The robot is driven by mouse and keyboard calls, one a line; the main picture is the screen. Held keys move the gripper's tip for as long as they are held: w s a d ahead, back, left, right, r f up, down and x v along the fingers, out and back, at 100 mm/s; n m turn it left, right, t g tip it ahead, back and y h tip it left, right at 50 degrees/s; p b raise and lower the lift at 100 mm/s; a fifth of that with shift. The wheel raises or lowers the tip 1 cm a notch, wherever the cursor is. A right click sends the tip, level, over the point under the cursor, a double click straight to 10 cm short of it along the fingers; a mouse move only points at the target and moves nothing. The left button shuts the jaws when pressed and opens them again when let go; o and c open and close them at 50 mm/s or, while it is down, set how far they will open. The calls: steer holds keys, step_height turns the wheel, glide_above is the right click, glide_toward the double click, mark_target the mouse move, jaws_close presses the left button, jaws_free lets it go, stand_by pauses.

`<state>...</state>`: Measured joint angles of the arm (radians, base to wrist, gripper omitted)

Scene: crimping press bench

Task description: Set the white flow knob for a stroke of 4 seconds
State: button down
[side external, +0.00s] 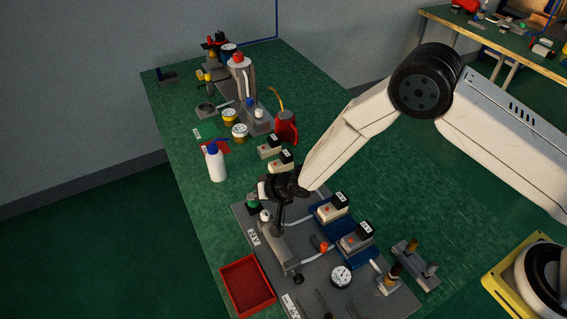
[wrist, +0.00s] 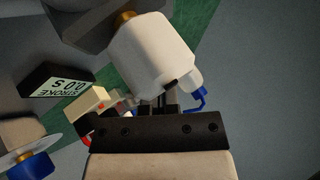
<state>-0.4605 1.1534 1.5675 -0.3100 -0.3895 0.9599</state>
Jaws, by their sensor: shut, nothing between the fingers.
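A white knob (wrist: 152,52) on a brass stem fills the upper middle of the wrist view, with a small dark mark on its lower edge. The tips of my gripper (wrist: 158,103) are shut and empty just below it in the picture; I cannot tell whether they touch it. A tilted black display (wrist: 62,83), upside down at the left, reads STROKE 0.0 S. In the side view my gripper (side external: 279,222) points down over the grey plate, close to a small white knob (side external: 265,215) and partly hiding the parts there. A green knob (side external: 252,201) stands just behind.
Display boxes stand near the arm, one on a blue block (side external: 340,207). A white bottle with a blue cap (side external: 216,163) stands behind. A red tray (side external: 247,284), a round gauge (side external: 341,276) and an orange-tipped part (side external: 323,247) are in front. The bench's right side has free room.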

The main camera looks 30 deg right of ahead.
mark_target(256, 203)
steer(key=shift+f, duration=0.5)
stand_by(1.0)
steer(key=shift+r, duration=3.45)
